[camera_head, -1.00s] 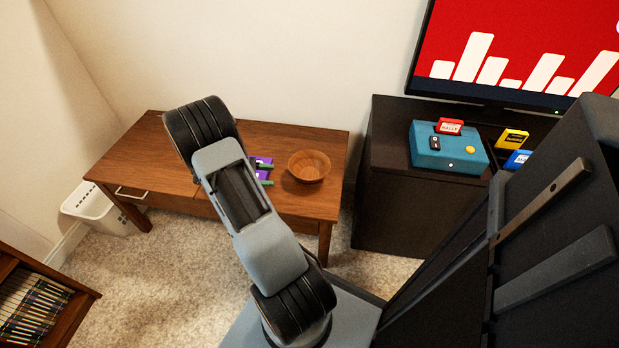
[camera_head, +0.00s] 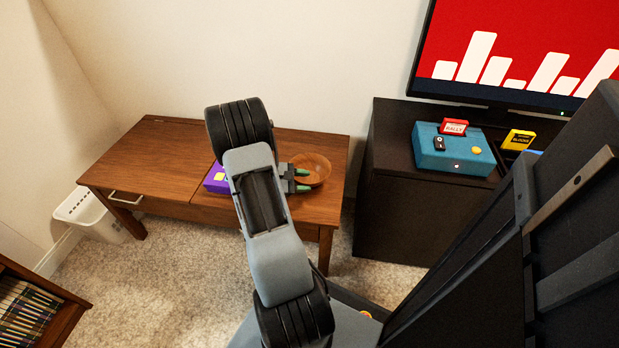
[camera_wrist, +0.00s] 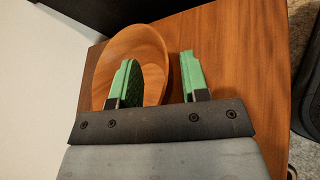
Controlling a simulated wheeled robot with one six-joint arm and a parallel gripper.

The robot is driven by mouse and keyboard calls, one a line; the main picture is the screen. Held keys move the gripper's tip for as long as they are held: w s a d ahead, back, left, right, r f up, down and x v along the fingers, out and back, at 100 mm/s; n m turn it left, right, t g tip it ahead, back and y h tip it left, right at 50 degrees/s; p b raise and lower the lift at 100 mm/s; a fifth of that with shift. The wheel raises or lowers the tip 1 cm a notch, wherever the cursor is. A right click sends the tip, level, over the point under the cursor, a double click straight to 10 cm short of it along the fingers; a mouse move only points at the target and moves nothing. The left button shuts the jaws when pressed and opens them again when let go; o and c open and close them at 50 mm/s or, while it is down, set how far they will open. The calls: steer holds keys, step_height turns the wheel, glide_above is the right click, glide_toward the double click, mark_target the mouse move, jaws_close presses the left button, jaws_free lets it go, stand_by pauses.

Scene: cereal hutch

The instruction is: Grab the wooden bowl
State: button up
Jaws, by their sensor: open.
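The wooden bowl (camera_head: 314,163) sits on the right part of the wooden desk (camera_head: 150,160). My gripper (camera_head: 302,180) is open at the bowl's near side, its green fingertips overlapping the bowl in the head view. In the wrist view the bowl (camera_wrist: 150,45) is upright, and its right rim lies between the fingers of my gripper (camera_wrist: 158,62). The left finger appears over the bowl's inside and the right finger outside it, over bare wood. I cannot tell whether either finger touches the bowl. The fingers hide part of the bowl.
A purple box (camera_head: 215,178) is on the desk left of my arm, partly hidden. A dark cabinet (camera_head: 400,200) with a teal box (camera_head: 455,152) stands right of the desk. A white basket (camera_head: 85,213) is on the floor at the left. The desk's left half is clear.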

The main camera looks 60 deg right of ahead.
steer(key=shift+s+d+f, duration=0.15)
steer(key=shift+s+d, duration=0.1)
steer(key=shift+s, duration=0.05)
jaws_close()
stand_by(0.3)
